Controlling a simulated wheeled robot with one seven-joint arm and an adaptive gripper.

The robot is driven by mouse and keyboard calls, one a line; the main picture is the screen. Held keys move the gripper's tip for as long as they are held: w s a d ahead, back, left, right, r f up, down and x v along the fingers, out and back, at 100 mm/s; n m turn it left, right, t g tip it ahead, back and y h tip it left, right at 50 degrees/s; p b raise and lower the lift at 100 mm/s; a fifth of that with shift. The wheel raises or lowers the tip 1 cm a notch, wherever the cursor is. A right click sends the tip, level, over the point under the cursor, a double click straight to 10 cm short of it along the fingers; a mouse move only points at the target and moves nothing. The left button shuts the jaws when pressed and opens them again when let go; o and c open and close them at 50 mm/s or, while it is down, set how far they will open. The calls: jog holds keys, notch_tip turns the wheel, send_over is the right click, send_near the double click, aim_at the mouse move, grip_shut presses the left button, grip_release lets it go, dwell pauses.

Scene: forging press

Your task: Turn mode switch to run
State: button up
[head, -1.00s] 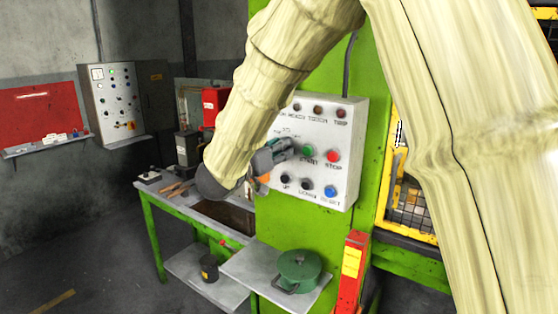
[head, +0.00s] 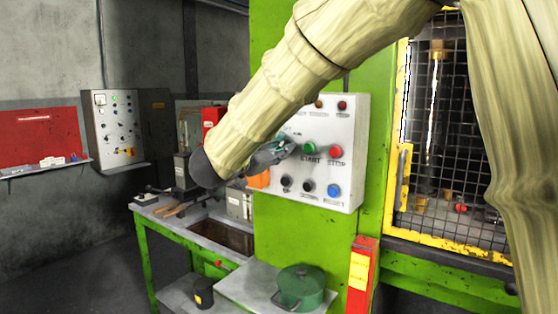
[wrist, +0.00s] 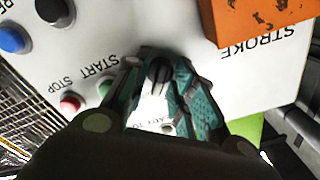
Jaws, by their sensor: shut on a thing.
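The mode switch shows as a small dark knob (wrist: 158,73) between the teal fingers of my gripper (wrist: 167,62) in the wrist view. The fingers are shut on it, and its pointer direction is hard to read. In the head view my gripper (head: 286,148) reaches the left side of the white control panel (head: 346,128), left of the green START button (head: 309,149). There my gripper and arm hide the switch and its labels.
The red STOP button (head: 336,152), dark buttons and blue button (head: 333,191) are close by. An orange block (head: 259,180) is at the panel's left edge, below my gripper. A yellow-framed mesh guard (head: 432,130) stands right. A green pot (head: 300,286) sits below.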

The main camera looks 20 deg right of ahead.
jog(key=shift+f+m+b, duration=0.15)
jog(key=shift+m+b, duration=0.35)
jog(key=shift+b, duration=0.05)
jog(key=o, duration=0.7)
jog(key=shift+c, duration=0.2)
jog(key=v, duration=1.2)
